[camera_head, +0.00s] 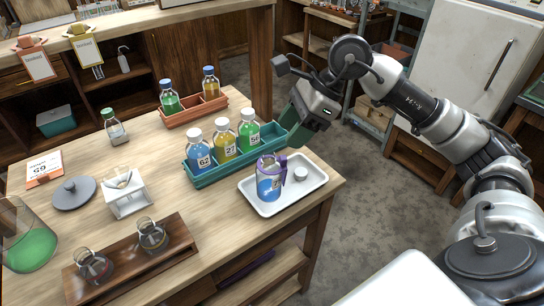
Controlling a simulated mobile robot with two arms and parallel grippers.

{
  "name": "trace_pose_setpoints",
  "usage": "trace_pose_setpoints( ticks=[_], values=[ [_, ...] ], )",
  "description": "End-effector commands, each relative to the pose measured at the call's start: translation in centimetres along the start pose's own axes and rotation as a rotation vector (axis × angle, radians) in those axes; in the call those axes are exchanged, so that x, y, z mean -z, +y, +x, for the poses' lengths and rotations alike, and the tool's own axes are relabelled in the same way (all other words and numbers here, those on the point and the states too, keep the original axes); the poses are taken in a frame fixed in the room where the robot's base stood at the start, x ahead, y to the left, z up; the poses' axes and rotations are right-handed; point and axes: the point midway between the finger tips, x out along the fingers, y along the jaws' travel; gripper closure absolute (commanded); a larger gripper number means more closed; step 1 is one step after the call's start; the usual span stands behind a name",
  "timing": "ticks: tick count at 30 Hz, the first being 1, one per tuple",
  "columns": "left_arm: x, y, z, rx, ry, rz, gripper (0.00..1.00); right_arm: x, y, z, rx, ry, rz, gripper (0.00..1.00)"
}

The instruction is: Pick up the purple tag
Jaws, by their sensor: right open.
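The bottle stands upright in a white tray (310,187) at the table's right front corner. My right gripper (293,128) is above the right end of the teal bottle rack (205,179), up and behind the tagged bottle and apart from the tag. It is open; its fingertips are partly hidden by its own body and hard to make out. My left gripper is not in view.
Several capped bottles stand in the teal rack, close to my right gripper. An orange rack (190,118) with two bottles is behind. A small white cap (301,174) lies in the tray. A wooden flask holder (125,272) is at the front left.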

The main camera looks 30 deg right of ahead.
Motion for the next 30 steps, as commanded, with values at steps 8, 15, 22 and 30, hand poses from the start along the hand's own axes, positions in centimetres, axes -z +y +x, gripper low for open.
trace_pose_setpoints(
  ticks=[8,15,22,30],
  values=[
    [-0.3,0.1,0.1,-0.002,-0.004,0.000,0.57,3.0,-0.5,-1.4,0.054,0.190,-0.028,0.49],
    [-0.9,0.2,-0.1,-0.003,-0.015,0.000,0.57,3.6,-0.7,2.1,0.054,0.188,-0.028,0.49],
    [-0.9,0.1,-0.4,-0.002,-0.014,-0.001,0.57,4.0,-0.8,4.0,0.051,0.186,-0.027,0.49],
    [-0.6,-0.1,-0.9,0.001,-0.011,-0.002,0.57,4.8,-1.0,7.5,0.054,0.184,-0.029,0.49]
  ],
)
